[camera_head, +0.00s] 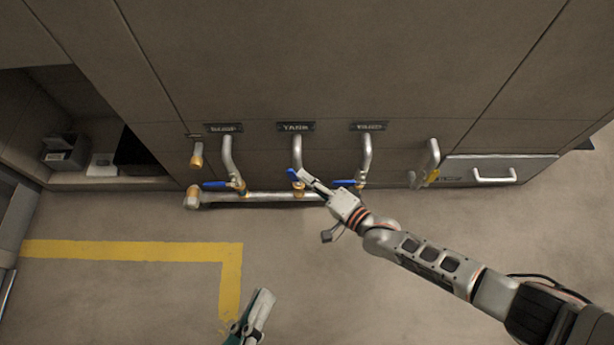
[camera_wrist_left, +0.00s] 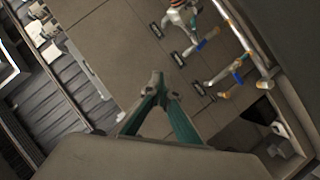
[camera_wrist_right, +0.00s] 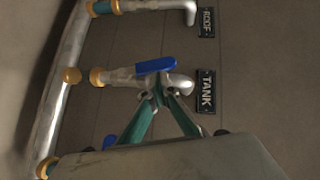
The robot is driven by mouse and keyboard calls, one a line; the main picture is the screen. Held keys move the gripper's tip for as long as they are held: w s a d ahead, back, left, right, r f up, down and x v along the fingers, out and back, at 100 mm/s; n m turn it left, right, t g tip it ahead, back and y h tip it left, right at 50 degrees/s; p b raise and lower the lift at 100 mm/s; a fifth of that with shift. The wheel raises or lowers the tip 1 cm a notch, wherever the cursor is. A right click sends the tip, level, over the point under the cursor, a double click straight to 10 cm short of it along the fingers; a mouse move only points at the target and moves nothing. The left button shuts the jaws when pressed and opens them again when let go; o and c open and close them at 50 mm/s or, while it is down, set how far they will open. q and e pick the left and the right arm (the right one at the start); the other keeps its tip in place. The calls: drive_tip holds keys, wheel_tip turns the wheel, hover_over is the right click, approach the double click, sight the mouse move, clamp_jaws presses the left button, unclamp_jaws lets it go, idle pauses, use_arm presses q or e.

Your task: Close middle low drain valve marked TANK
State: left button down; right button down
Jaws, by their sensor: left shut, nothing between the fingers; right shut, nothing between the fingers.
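The middle valve under the TANK plate (camera_head: 296,127) has a blue lever (camera_head: 294,175). This lever is angled up along its pipe, while the levers on either side lie across theirs. In the right wrist view the lever (camera_wrist_right: 155,66) lies beside the silver pipe (camera_wrist_right: 182,86), near the TANK plate (camera_wrist_right: 206,91). My right gripper (camera_head: 303,178) is shut and empty, right beside the lever; its fingertips (camera_wrist_right: 158,96) are close to the lever and pipe, and contact is unclear. My left gripper (camera_head: 265,298) is shut and empty, low over the floor, away from the valves.
Neighbouring valves have a left blue lever (camera_head: 215,185) and a right blue lever (camera_head: 343,183). A horizontal pipe (camera_head: 255,197) runs below them. A grey drawer (camera_head: 500,168) is at the right, an open compartment (camera_head: 95,180) at the left. The yellow-marked floor (camera_head: 130,251) is clear.

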use_arm(q)
drive_tip(key=shift+w+a+m+p, duration=0.15)
drive_tip(key=shift+a+m+p, duration=0.45)
drive_tip(key=shift+m, duration=0.2)
use_arm(e)
drive_tip(key=shift+a+r+n+g+h, duration=0.2)
drive_tip(key=shift+n+g+h, duration=0.1)
drive_tip(key=shift+n+h, duration=0.15)
use_arm(q)
drive_tip(key=shift+a, duration=0.15)
